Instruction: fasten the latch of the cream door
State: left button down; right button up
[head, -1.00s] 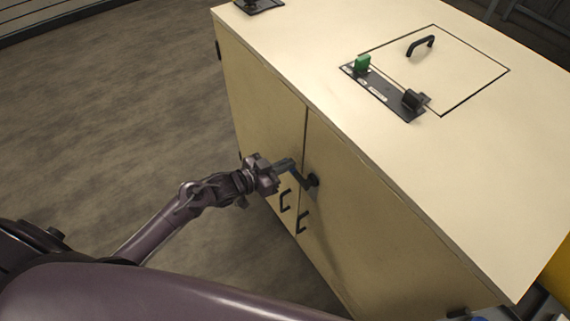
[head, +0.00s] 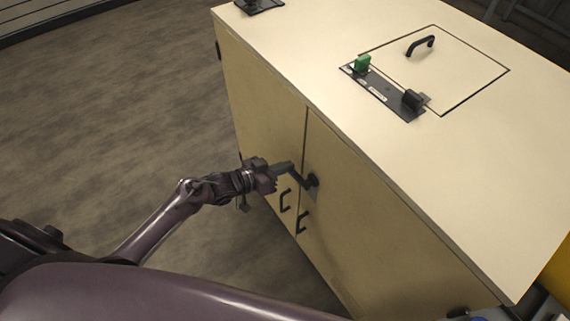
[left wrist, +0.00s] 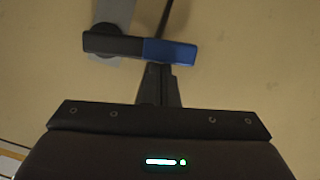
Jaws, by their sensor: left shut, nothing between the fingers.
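The cream door (head: 350,220) is the front of a cream cabinet, shut flush beside a second door (head: 262,110). Its latch (head: 312,181) is a dark lever on a round pivot. In the left wrist view the latch lever (left wrist: 118,45) has a blue end and lies across the dark seam between the doors. My left gripper (head: 284,168) is shut and empty at the lever's free end. In the left wrist view its closed fingers (left wrist: 160,80) sit just below the blue part; I cannot tell whether they touch it. My right gripper is not in view.
Two black pull handles (head: 284,200) (head: 302,222) stick out below the latch. The cabinet top (head: 480,190) carries a hatch with a black handle (head: 421,45) and a plate with a green knob (head: 362,63) and a black knob (head: 413,99). The floor (head: 120,110) at left is clear.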

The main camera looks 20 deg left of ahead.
pick_arm(q)
notch_tip(320, 180, down, 4)
jog(key=n+h+b, duration=0.1)
jog(key=n, duration=0.3)
jog(key=shift+r+h, duration=0.15)
jog(key=shift+h, duration=0.25)
jog(key=s+d+f+n+h+b, duration=0.2)
jog(key=d+f+n+b, duration=0.1)
jog(key=n, duration=0.6)
jog(key=shift+s+d+f+h, duration=0.15)
jog(key=shift+s+f+h, duration=0.15)
jog(key=shift+f, duration=0.45)
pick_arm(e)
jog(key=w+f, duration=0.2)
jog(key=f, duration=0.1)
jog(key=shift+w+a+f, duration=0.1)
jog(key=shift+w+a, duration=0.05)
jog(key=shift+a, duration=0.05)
pick_arm(q)
jog(key=shift+n, duration=0.3)
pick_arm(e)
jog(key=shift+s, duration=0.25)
pick_arm(q)
jog(key=shift+w, duration=0.1)
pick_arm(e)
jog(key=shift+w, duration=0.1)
